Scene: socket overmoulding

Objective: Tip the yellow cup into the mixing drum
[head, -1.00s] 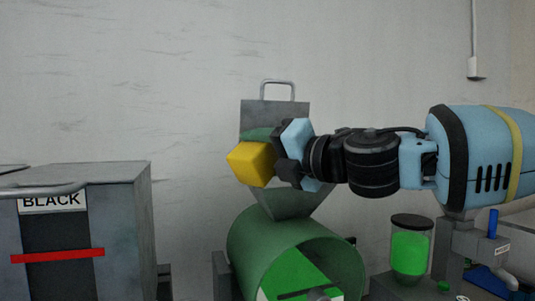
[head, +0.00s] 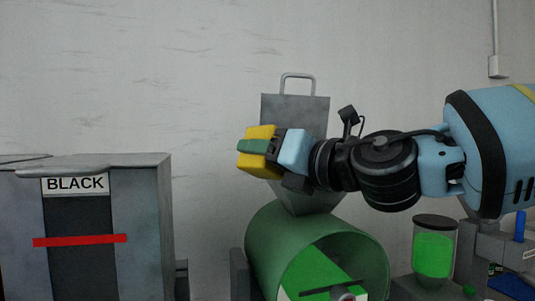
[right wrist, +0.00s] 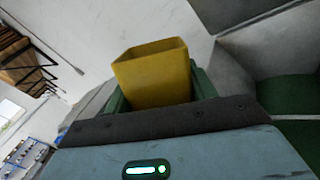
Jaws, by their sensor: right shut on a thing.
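The yellow cup (head: 256,164) is held in my right gripper (head: 262,147) above the green mixing drum (head: 268,244) in the head view. A green finger pad lies across the cup's side, and the cup looks tilted. In the right wrist view the square-mouthed yellow cup (right wrist: 155,78) sits between the green finger pads (right wrist: 204,84); I cannot see what is inside it. Behind the cup stands a grey hopper (head: 296,108) with a handle on top, its narrow lower end just above the drum. My left gripper is not in view.
A grey bin labelled BLACK (head: 152,215) with a red stripe stands at the left. A clear jar of green material (head: 434,252) stands right of the drum, below my right arm. A plain wall is behind.

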